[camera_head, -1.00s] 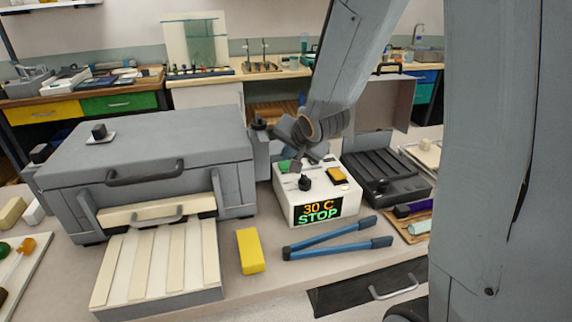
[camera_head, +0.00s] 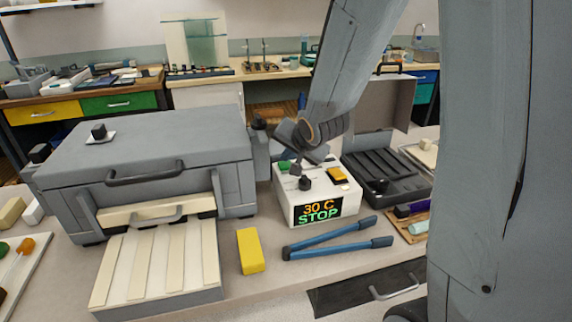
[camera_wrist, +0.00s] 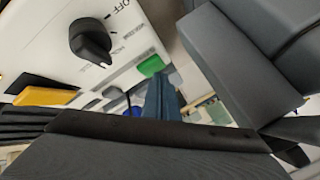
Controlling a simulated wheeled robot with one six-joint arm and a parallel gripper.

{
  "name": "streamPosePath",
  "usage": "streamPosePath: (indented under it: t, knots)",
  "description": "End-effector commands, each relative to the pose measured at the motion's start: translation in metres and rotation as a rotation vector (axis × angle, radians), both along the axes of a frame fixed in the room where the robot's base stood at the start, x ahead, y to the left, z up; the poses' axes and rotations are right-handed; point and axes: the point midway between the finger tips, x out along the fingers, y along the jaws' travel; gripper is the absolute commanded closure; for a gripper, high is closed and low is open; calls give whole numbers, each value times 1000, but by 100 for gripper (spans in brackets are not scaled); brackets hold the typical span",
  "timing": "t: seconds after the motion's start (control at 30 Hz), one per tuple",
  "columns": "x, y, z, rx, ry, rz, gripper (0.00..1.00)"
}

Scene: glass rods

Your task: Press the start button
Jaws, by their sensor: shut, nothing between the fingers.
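A white control box (camera_head: 285,205) stands on the bench, and its display (camera_head: 318,210) reads "30 C" and "STOP". Its top carries a green button (camera_head: 284,166), a black knob (camera_head: 305,183) and a yellow button (camera_head: 337,174). In the wrist view the green button (camera_wrist: 151,66) shows beyond the knob (camera_wrist: 90,42), with the yellow button (camera_wrist: 46,96) at left. My gripper (camera_head: 297,168) is shut and empty, close over the box's back part beside the green button. I cannot tell whether it touches the box. No button label is readable.
A grey furnace-like unit (camera_head: 150,145) with a slatted tray (camera_head: 155,270) stands left of the box. A yellow block (camera_head: 250,251) and blue-handled tongs (camera_head: 335,238) lie in front. A black open case (camera_head: 385,178) stands close on the right.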

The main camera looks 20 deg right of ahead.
Motion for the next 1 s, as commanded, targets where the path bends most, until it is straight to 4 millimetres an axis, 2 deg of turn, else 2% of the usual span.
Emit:
streamPosePath:
  t: [1.0]
  knots:
    - [0,0,-9,0,0,0,100]
